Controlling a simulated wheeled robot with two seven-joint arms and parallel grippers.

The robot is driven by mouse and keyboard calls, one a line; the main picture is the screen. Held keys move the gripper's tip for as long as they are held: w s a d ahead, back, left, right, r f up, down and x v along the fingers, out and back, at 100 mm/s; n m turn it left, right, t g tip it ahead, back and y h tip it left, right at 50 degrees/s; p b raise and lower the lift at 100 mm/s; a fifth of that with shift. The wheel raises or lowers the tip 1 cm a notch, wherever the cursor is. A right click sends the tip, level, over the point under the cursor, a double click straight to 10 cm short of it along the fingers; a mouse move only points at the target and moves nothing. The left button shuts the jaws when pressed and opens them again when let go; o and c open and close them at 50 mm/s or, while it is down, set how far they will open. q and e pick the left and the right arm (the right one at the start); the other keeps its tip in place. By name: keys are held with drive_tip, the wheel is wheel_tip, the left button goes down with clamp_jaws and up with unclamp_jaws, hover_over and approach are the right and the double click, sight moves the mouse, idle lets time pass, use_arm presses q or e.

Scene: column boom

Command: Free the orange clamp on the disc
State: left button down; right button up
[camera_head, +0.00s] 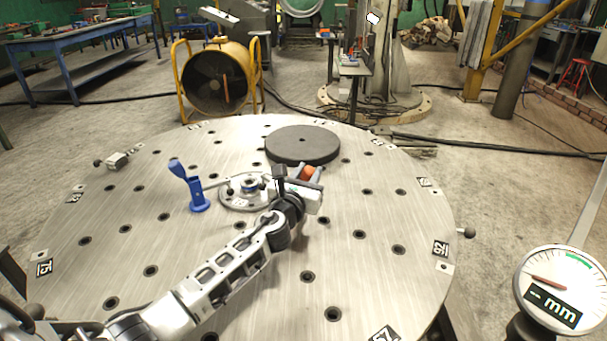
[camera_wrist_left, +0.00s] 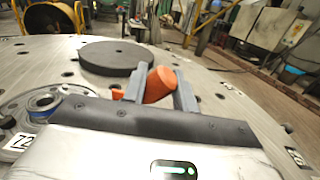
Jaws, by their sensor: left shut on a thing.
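The orange clamp (camera_head: 308,173) is at the middle right of the round metal disc (camera_head: 330,245), just in front of a dark round plate. My left gripper (camera_head: 312,180) reaches it from the front and hides most of it in the head view. In the left wrist view the gripper's two grey fingers (camera_wrist_left: 158,88) stand on either side of the orange clamp (camera_wrist_left: 160,84), shut on its rounded top. A small orange part shows low to the left of the fingers. The clamp's lower end is hidden. My right gripper is not in view.
The dark round plate (camera_head: 302,144) lies on the disc behind the clamp. A blue upright clamp (camera_head: 190,188) stands left of the central ring hub (camera_head: 240,190). A gauge marked mm (camera_head: 562,290) stands at the lower right. Much of the holed disc is bare.

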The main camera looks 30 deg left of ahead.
use_arm(q)
drive_tip(key=shift+s+d+f+m+t+h+b, duration=0.2)
drive_tip(key=shift+d+f+m+b, duration=0.4)
drive_tip(key=shift+m, duration=0.55)
drive_tip(key=shift+w+d+f+m+t+h+b, duration=0.1)
drive_tip(key=shift+d+f+m+t+b, duration=0.15)
drive_tip(key=shift+d+f+m+b, duration=0.6)
drive_tip(key=shift+s+d+f+m+t+h+b, duration=0.1)
drive_tip(key=shift+d+f+m+t+b, duration=0.3)
drive_tip(key=shift+m, duration=1)
drive_tip(key=shift+a+f, duration=0.1)
drive_tip(key=shift+a, duration=0.1)
drive_tip(key=c, duration=1.1)
unclamp_jaws()
drive_tip(key=shift+c, duration=0.2)
drive_tip(key=s, duration=0.4)
drive_tip(key=s+f+p, duration=0.1)
drive_tip(key=s, duration=0.6)
drive_tip(key=shift+s+d+f, duration=0.25)
drive_tip(key=shift+s+d, duration=0.15)
